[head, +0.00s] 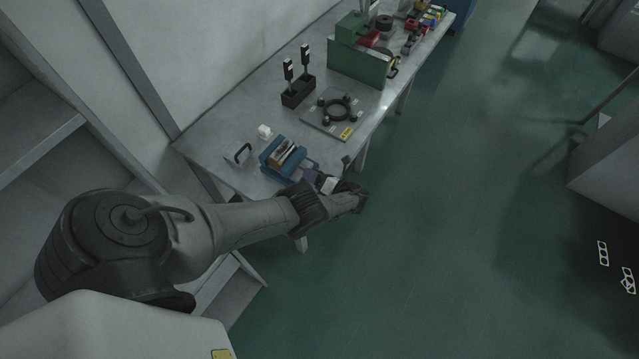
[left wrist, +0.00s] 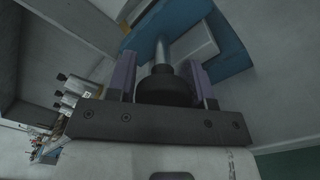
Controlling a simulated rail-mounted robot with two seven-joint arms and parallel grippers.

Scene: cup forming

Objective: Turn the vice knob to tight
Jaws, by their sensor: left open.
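The blue vice (head: 270,160) sits at the near end of the workbench, with a yellowish and dark block between its jaws. My left gripper (head: 316,173) is at the vice's right side, beside the bench edge, facing back towards the vice. In the left wrist view the dark round vice knob (left wrist: 165,88) sits on a metal shaft that runs to the blue vice body (left wrist: 185,25). The purple fingers of my left gripper (left wrist: 161,75) stand open, one on each side of the knob. Contact cannot be told. In the head view the knob is hidden. My right gripper is not in view.
On the workbench (head: 215,135), a black handle (head: 243,153) and a small white block (head: 264,131) lie by the vice. Beyond are a grey plate with a black ring (head: 337,108), a black holder (head: 298,91) and a green machine (head: 358,64). The floor right of the bench is clear.

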